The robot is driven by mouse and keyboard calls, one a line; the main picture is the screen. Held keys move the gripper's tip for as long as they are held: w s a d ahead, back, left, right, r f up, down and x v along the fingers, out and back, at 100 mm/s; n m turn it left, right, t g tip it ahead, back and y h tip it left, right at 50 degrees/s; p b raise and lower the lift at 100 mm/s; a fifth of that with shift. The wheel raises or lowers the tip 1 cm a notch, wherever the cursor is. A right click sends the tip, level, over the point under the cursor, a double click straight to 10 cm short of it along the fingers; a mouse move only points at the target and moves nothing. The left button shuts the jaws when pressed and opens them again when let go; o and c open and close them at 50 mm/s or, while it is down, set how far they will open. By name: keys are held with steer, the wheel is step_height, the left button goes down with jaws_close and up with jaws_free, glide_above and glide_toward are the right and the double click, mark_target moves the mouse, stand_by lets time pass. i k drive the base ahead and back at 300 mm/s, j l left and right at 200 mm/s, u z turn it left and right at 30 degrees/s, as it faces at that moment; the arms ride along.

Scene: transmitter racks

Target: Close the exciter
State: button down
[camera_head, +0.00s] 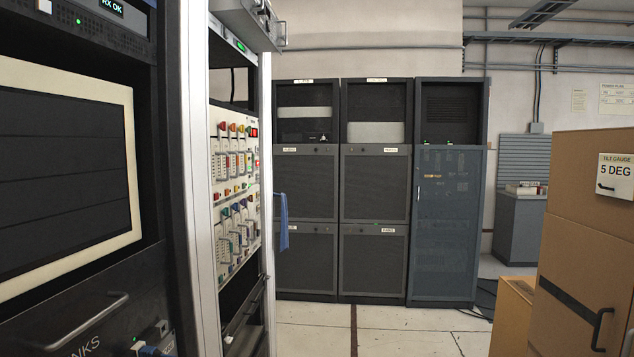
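No unit in view carries a readable exciter label. A grey unit (248,22) at the top of the white-framed rack (202,180) juts out past the rack's front and has a handle (281,34) on its face. I cannot tell for sure that it is the exciter. Its upper part is cut off by the top of the picture. Below it, a panel with coloured switches (235,190) sits flush in the same rack. My gripper is not in view.
A dark rack (90,270) stands close on the left. Dark cabinets (375,190) and a blue-grey cabinet (445,225) line the back. Brown boxes (580,240), one marked "5 DEG", stand at right. The floor (400,328) between is clear, with cables at the far right. A blue cloth (283,222) hangs by the rack.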

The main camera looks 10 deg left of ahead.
mark_target(240, 17)
steer(key=i+l+u, duration=0.15)
steer(key=i+u, duration=0.3)
steer(key=i+l+u, duration=0.45)
steer(key=i, duration=0.2)
steer(key=i+l+u, duration=0.85)
steer(key=l, duration=0.25)
steer(key=i+l+u, duration=0.3)
steer(key=l+u, duration=0.15)
steer(key=l, duration=0.3)
